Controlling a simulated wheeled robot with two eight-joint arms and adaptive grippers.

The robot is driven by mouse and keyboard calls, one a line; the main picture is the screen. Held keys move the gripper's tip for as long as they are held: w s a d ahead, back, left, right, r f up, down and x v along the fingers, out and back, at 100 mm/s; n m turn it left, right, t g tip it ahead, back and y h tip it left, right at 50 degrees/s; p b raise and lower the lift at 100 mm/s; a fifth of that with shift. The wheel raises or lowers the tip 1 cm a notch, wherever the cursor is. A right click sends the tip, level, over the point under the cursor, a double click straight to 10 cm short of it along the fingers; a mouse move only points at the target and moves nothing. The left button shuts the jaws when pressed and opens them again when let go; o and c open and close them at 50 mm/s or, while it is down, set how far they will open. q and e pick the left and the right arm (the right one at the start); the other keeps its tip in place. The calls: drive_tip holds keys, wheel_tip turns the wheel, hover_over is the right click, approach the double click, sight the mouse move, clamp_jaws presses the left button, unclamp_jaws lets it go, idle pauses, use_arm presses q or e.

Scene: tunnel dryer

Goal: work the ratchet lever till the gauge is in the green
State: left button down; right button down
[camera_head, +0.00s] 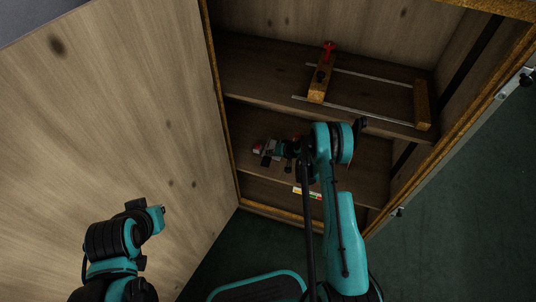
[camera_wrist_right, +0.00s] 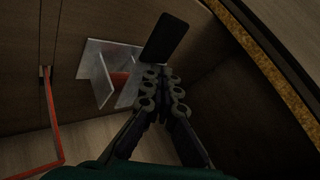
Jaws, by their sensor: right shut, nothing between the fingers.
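My right gripper (camera_head: 268,150) reaches into the lower compartment of the cabinet. In the right wrist view its fingers (camera_wrist_right: 160,78) are together with nothing between them. Just beyond the tips is a dark flat piece (camera_wrist_right: 165,38); I cannot tell whether they touch. Next to them are pale metal plates (camera_wrist_right: 97,72) with a red part (camera_wrist_right: 119,80) between. A bent red bar (camera_wrist_right: 53,120) is at the left; I cannot tell which part is the ratchet lever. A small coloured strip (camera_head: 307,193), perhaps the gauge, is on the lower front; its reading is too small to tell.
The cabinet's upper shelf (camera_head: 255,75) holds a wooden block (camera_head: 320,82) with a red knob (camera_head: 328,49) on two metal rails. The large wooden door (camera_head: 120,120) stands open at left. My left arm (camera_head: 110,240) is low in front; its fingers do not show.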

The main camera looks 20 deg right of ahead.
sight(270, 157)
drive_tip(key=shift+s+a+f, duration=0.1)
drive_tip(key=shift+f, duration=0.55)
idle(0.3)
drive_tip(key=shift+r, duration=0.15)
drive_tip(key=shift+r+p, duration=0.7)
drive_tip(key=shift+r, duration=1.25)
drive_tip(key=shift+w, duration=0.2)
drive_tip(key=shift+r, duration=0.1)
drive_tip(key=r, duration=0.1)
drive_tip(key=r+p, duration=0.1)
drive_tip(key=r, duration=0.1)
drive_tip(key=r+p, duration=0.1)
drive_tip(key=shift+w+d+r, duration=0.1)
drive_tip(key=shift+d+r, duration=0.15)
drive_tip(key=shift+r, duration=0.15)
